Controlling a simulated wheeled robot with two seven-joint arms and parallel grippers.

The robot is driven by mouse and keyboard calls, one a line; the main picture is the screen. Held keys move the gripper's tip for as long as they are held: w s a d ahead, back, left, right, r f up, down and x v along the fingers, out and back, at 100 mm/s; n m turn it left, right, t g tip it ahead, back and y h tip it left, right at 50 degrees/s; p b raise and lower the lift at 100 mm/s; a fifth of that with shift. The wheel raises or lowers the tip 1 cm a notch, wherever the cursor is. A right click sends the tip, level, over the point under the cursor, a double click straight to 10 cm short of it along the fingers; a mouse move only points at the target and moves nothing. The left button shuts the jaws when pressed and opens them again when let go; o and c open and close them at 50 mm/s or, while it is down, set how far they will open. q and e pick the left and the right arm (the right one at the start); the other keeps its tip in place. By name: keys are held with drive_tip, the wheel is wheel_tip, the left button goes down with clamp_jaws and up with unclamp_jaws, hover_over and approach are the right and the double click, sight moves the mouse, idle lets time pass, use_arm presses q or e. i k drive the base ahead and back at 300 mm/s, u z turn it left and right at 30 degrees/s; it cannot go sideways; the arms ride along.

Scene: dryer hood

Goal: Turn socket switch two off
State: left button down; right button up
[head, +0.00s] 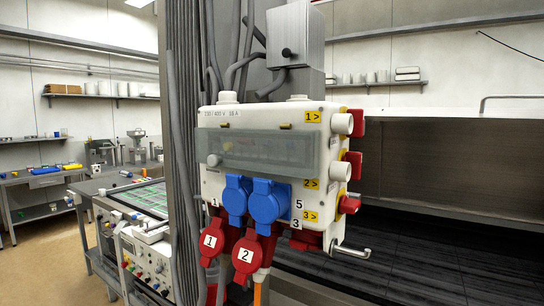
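A white socket box (212,183) hangs on a grey column in the middle of the head view. Yellow labels "1>" (312,117), "2>" (311,184) and "3>" (311,216) run down its right edge, with arrows pointing to the right side. On that side are red parts, an upper one (358,122), a middle one (353,165) and a lower one (349,205), plus two white round parts, upper (342,124) and lower (340,172). Which part is switch two, and its on or off position, I cannot tell. Neither gripper is in view.
Two blue socket covers (235,200) (268,203) and red sockets marked 1 (211,242) and 2 (246,255) stick out of the box front. A metal hook (352,250) juts out at lower right. A dark hood bench (430,250) lies behind, right.

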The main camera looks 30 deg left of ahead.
sight(355, 159)
drive_tip(key=u, duration=0.35)
drive_tip(key=i, duration=0.45)
drive_tip(key=u, duration=2.9)
drive_tip(key=k, duration=2.45)
drive_tip(key=z, duration=2.15)
